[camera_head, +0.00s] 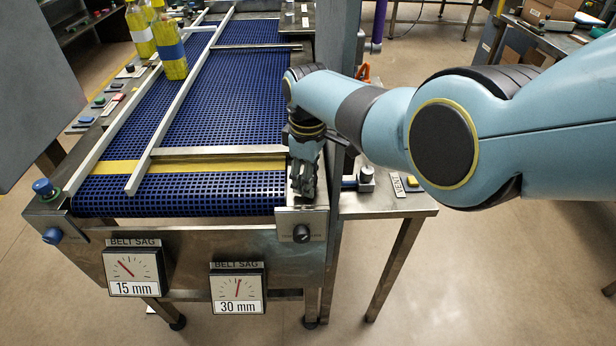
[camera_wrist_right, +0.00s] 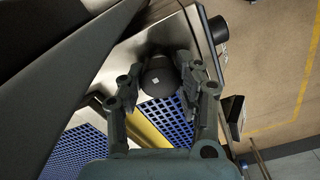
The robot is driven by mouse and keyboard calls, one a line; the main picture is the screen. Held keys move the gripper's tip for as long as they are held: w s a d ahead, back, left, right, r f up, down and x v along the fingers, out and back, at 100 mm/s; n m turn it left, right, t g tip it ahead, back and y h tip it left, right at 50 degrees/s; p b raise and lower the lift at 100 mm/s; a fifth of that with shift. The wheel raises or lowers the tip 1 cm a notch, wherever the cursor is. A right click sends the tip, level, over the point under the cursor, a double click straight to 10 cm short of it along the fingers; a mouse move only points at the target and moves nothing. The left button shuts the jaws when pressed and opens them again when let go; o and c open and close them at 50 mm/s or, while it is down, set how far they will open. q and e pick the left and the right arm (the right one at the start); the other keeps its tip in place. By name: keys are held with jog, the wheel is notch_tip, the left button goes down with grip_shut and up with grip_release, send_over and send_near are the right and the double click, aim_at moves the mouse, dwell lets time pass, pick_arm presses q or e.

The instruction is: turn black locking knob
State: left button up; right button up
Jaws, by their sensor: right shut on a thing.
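My right gripper (camera_head: 303,188) points down at the near right corner of the conveyor. In the right wrist view its fingers (camera_wrist_right: 160,76) are shut on a round black knob (camera_wrist_right: 158,82) with a small white square on top, one finger on each side. In the head view the gripper hides this knob. A second black knob (camera_head: 301,233) sits on the front face of the metal corner plate, just below the gripper; it also shows in the right wrist view (camera_wrist_right: 217,29), outside the fingers. My left gripper is not in view.
The blue belt (camera_head: 215,110) carries a long metal divider rail (camera_head: 190,85) and a yellow container (camera_head: 172,60). Two belt sag gauges (camera_head: 135,270) hang in front, reading 15 mm and 30 mm. Blue knobs (camera_head: 44,188) sit at the left corner. A side table (camera_head: 385,207) stands at the right.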

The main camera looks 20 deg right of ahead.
jog(key=shift+f+n, duration=0.1)
jog(key=shift+n, duration=0.2)
jog(key=o, duration=1.2)
notch_tip(320, 180, up, 12)
dwell(0.4)
